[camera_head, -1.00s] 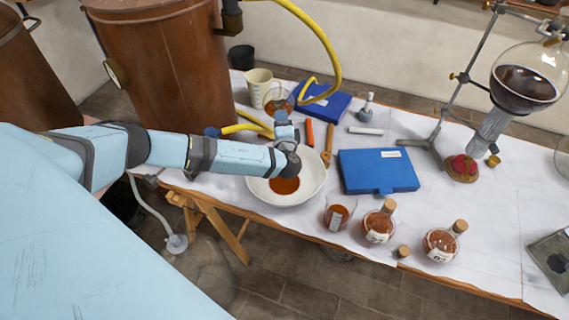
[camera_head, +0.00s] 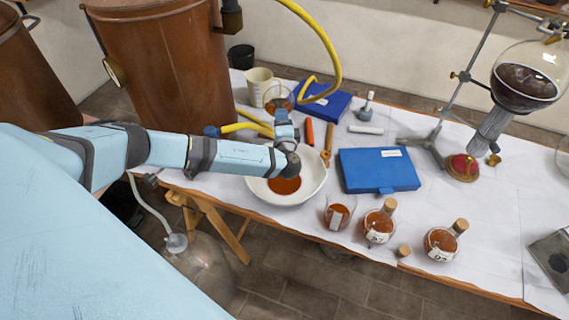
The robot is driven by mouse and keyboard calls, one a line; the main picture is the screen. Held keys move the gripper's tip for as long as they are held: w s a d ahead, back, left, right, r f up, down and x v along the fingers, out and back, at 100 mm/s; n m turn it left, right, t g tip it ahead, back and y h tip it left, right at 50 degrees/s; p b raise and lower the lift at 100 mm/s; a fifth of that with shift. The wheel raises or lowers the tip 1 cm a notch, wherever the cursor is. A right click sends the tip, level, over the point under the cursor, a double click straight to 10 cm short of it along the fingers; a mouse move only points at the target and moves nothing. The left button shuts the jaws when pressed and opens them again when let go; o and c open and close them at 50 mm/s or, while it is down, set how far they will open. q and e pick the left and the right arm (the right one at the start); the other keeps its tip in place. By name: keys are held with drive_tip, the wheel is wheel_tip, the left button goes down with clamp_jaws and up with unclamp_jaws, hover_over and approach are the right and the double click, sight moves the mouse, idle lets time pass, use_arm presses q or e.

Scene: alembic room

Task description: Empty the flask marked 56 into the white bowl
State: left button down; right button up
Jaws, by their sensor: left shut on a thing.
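The white bowl (camera_head: 258,190) stands near the table's front edge, with orange-red liquid in it. My left gripper (camera_head: 282,112) is beyond the bowl, past my wrist, which hides part of the bowl's far side. It is shut on a glass vessel (camera_head: 278,92) with some orange-brown liquid in it; no mark on it is readable, so I cannot tell whether it is flask 56. Two corked round flasks of orange-brown liquid, one left (camera_head: 379,224) and one right (camera_head: 441,242), stand front right with labels too small to read surely. My right gripper is not in view.
An open glass (camera_head: 338,212) with orange liquid stands right of the bowl, and a loose cork (camera_head: 403,251) lies at the front edge. A blue case (camera_head: 378,170), a cream beaker (camera_head: 258,84) and a retort stand (camera_head: 462,75) stand around. A copper vessel (camera_head: 160,65) is at left.

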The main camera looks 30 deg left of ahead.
use_arm(q)
drive_tip(key=shift+s+d+r+t+y+b, duration=0.15)
drive_tip(key=shift+r+t+y+b, duration=0.2)
drive_tip(key=shift+t+y+b, duration=0.75)
idle(1.7)
drive_tip(key=shift+h+b, duration=0.3)
drive_tip(key=shift+b, duration=0.15)
drive_tip(key=shift+f+b, duration=0.15)
drive_tip(key=shift+b, duration=0.35)
drive_tip(key=shift+s+d+b, duration=0.1)
drive_tip(key=shift+b, duration=0.2)
drive_tip(key=shift+r, duration=0.25)
